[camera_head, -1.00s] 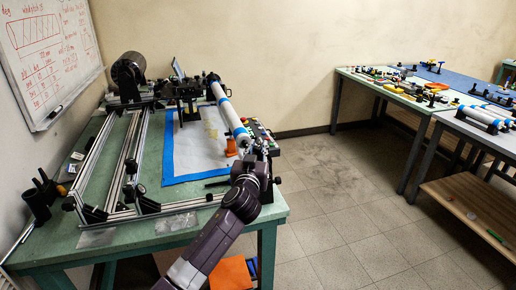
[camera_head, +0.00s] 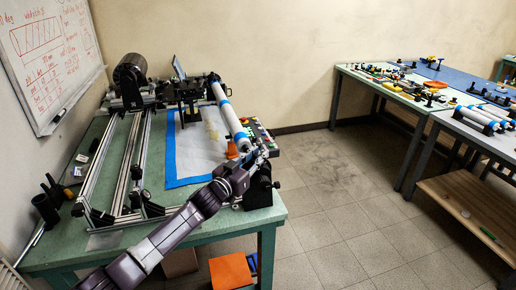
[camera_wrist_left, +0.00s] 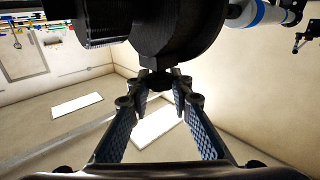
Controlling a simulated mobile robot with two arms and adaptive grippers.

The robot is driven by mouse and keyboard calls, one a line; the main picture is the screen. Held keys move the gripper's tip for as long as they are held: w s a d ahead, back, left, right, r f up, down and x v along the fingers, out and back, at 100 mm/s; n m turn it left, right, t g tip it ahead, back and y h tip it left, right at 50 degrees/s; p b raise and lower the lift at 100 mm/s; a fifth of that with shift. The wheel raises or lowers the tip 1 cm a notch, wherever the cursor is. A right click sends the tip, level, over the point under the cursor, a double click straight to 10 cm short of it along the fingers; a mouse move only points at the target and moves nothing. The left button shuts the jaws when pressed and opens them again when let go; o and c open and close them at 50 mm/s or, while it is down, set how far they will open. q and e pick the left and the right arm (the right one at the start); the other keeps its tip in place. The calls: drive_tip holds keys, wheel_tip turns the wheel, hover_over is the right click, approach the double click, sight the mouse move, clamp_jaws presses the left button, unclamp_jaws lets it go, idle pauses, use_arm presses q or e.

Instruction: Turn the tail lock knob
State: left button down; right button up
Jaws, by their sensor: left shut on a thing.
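The tail lock knob (camera_wrist_left: 156,80) is a small black piece under a large black round housing (camera_wrist_left: 180,35) in the left wrist view. My left gripper (camera_wrist_left: 157,76) is shut on it, with the fingertips on both sides. In the head view my left gripper (camera_head: 258,158) is at the near end of the white tube with blue bands (camera_head: 230,118), beside the black tail unit (camera_head: 260,188). The knob itself is too small and covered to make out there. My right gripper is in neither view.
The green table (camera_head: 190,233) carries a metal rail frame (camera_head: 131,150) and a blue-edged sheet (camera_head: 172,150). A dark drum (camera_head: 130,75) stands at the back. Black holders (camera_head: 46,208) stand at the left. Other tables (camera_head: 420,110) are to the right, across clear floor.

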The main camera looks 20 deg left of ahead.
use_arm(q)
drive_tip(key=shift+w+a+r+m+g+h, duration=0.1)
drive_tip(key=shift+m+g+h, duration=0.05)
drive_tip(key=shift+m+h, duration=0.25)
drive_tip(key=shift+a+r+m+g+h, duration=0.15)
drive_tip(key=shift+m+h, duration=0.15)
drive_tip(key=shift+h, duration=0.2)
drive_tip(key=shift+d+f+m+h, duration=0.1)
drive_tip(key=shift+m+h, duration=0.2)
drive_tip(key=shift+h, duration=0.2)
drive_tip(key=shift+f+m+g+h, duration=0.15)
drive_tip(key=shift+m+g+h, duration=0.6)
drive_tip(key=shift+h, duration=0.35)
drive_tip(key=shift+m+g+h+b, duration=0.35)
drive_tip(key=shift+m+h+b, duration=0.15)
drive_tip(key=shift+b, duration=0.1)
drive_tip(key=shift+d+g+h, duration=0.1)
drive_tip(key=shift+g+h, duration=0.2)
drive_tip(key=shift+h, duration=0.1)
drive_tip(key=c, duration=1.7)
unclamp_jaws()
